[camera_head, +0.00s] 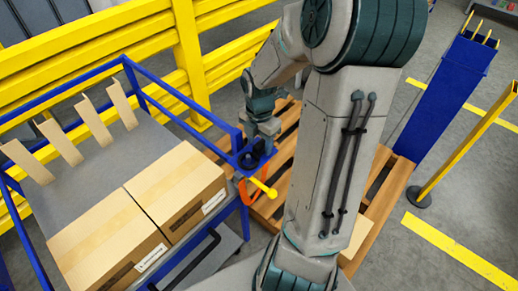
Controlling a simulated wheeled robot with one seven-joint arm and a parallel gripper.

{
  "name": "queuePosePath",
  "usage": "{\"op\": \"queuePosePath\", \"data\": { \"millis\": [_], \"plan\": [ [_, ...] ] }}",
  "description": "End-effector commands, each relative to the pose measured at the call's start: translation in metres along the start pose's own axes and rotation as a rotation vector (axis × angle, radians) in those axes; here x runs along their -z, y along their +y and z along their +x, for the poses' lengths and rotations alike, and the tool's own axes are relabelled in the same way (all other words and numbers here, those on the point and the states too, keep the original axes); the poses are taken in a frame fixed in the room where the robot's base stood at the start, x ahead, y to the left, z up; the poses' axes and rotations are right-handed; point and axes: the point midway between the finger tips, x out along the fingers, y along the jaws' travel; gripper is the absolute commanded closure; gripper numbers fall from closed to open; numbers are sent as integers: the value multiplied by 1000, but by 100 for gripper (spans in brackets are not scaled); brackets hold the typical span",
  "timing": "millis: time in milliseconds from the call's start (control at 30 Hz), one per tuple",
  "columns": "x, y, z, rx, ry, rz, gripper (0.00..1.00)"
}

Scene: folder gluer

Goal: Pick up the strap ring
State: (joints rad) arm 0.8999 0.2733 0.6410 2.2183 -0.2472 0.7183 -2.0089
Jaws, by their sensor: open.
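An orange loop, which looks like the strap ring (243,192), hangs at the right corner of the blue-framed cart, beside a short yellow peg. It is small and partly hidden, so I cannot tell exactly what it hangs from. My gripper (257,153) points down just above that corner, above the orange loop and apart from it as far as I can see. My gripper is open, and nothing shows held in it. Its fingertips are dark and hard to separate from the blue frame behind them.
The blue-framed cart (238,131) carries two cardboard boxes (110,235) (178,190) and several tan strips. A yellow guard rail (110,40) runs behind. A wooden pallet (392,188) lies beyond my arm. A blue stand (447,95) and yellow post (465,150) are at right.

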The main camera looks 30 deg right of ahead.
Motion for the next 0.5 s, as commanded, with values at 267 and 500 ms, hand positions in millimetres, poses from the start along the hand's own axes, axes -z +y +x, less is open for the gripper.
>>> {"op": "queuePosePath", "data": {
  "millis": [267, 500],
  "plan": [
    [0, 0, 16, 0, -1, 1, 49],
    [0, 0, 16, 0, -1, 1, 82]
  ]
}}
